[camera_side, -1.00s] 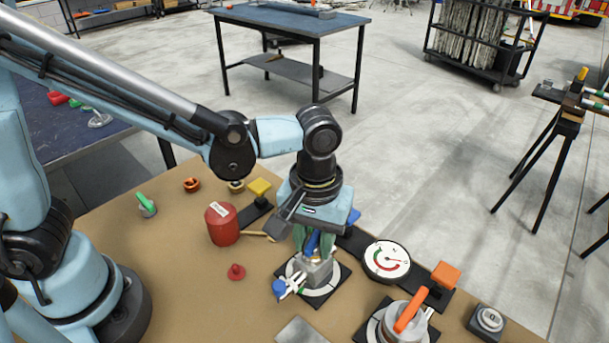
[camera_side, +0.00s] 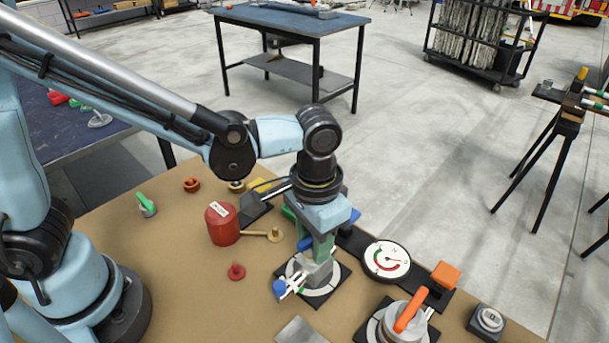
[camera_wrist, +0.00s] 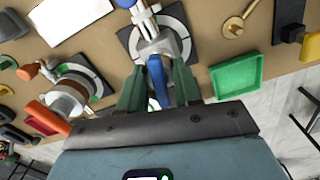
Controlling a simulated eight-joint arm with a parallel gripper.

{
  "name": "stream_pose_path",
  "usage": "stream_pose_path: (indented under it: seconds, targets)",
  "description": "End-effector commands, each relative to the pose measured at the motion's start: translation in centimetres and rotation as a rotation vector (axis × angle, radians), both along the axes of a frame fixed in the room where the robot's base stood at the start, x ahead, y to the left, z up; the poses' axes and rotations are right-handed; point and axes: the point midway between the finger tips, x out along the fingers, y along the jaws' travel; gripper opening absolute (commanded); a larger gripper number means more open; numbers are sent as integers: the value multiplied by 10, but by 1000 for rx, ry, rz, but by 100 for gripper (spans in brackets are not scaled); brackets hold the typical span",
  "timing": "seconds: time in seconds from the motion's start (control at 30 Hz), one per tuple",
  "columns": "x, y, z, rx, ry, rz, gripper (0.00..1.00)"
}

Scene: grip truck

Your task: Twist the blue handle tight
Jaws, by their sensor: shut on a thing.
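The blue handle (camera_wrist: 157,80) sits on top of a grey valve body (camera_wrist: 160,47) in the wrist view. My gripper (camera_wrist: 158,76) has its green fingers on either side of the handle and is shut on it. In the side view my gripper (camera_side: 318,248) points down over the valve, and only a sliver of the blue handle (camera_side: 305,243) shows beside the fingers. The valve stands on a round pale disc over a dark square plate (camera_side: 340,285). A white fitting with a blue ball (camera_side: 280,288) sticks out at its front left.
A dial gauge (camera_side: 387,260) stands right of the valve. An orange-handled valve (camera_side: 410,312) is at the front right. A red can (camera_side: 222,223), a brass piece (camera_side: 273,236) and a red knob (camera_side: 237,271) lie to the left. A green tray (camera_wrist: 237,75) is close beside my fingers.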

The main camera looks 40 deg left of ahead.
Motion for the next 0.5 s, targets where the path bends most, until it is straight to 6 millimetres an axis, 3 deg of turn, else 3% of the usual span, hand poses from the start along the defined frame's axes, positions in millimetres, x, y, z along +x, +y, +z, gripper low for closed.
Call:
stream_pose_path:
  seconds: [0.1,0.13,0.17,0.5]
  targets:
    - [0,-1,0,-4,1,0,6]
    - [0,-1,0,-4,1,0,38]
    - [0,-1,0,-3,1,0,42]
    - [0,0,4,-1,0,3,43]
